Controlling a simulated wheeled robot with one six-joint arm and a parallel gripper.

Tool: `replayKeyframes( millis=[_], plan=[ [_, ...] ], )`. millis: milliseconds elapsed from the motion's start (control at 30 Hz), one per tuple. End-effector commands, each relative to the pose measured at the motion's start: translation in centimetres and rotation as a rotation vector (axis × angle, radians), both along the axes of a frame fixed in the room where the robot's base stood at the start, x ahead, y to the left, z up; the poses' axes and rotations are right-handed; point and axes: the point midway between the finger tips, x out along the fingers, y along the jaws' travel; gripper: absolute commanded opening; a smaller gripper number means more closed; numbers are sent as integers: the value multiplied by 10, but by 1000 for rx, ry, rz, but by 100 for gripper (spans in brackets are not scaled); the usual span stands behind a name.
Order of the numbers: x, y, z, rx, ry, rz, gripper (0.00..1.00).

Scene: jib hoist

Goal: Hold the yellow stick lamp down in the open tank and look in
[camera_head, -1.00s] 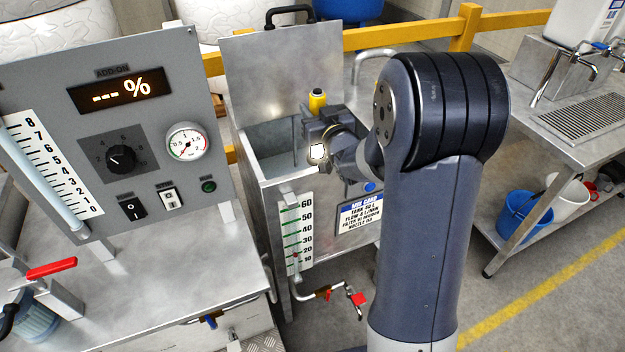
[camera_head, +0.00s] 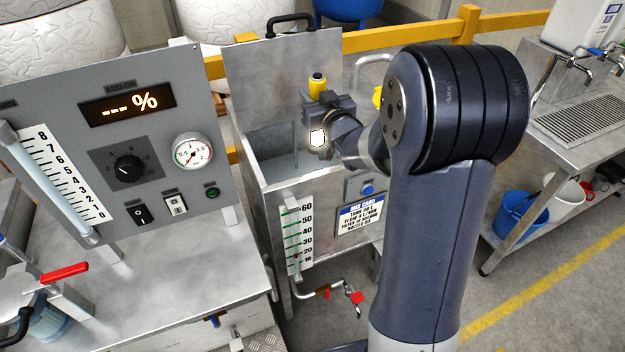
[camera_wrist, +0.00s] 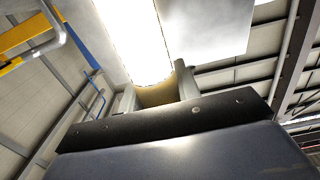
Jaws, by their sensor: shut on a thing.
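The yellow stick lamp (camera_head: 317,84) is upright in the head view, its yellow end with a dark ring on top. My gripper (camera_head: 322,112) is shut around it. A lit white part (camera_head: 317,138) shows just below the jaws. In the wrist view the lit tube (camera_wrist: 135,35) glows brightly beyond the jaws, with its yellow body (camera_wrist: 156,95) between them. The steel tank (camera_head: 265,186) is open, its lid (camera_head: 280,82) raised at the back. The lamp is over the right part of the opening; its lit end looks above the rim, though exact depth is hard to tell.
A grey control panel (camera_head: 75,160) stands left of the tank. A level scale (camera_head: 298,238) and a mix card (camera_head: 360,215) are on the tank's front. A yellow rail (camera_head: 395,36) runs behind. A steel bench (camera_head: 575,150) stands right.

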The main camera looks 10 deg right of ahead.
Motion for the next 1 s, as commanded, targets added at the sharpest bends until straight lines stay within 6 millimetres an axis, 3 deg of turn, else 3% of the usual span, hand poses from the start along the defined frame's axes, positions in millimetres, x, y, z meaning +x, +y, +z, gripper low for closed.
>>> replayKeyframes(
  millis=[633, 1000],
  plan=[
    [0, 0, 55, 0, -4, 0, 0],
    [0, 0, 62, 1, -4, 0, 0]
  ],
)
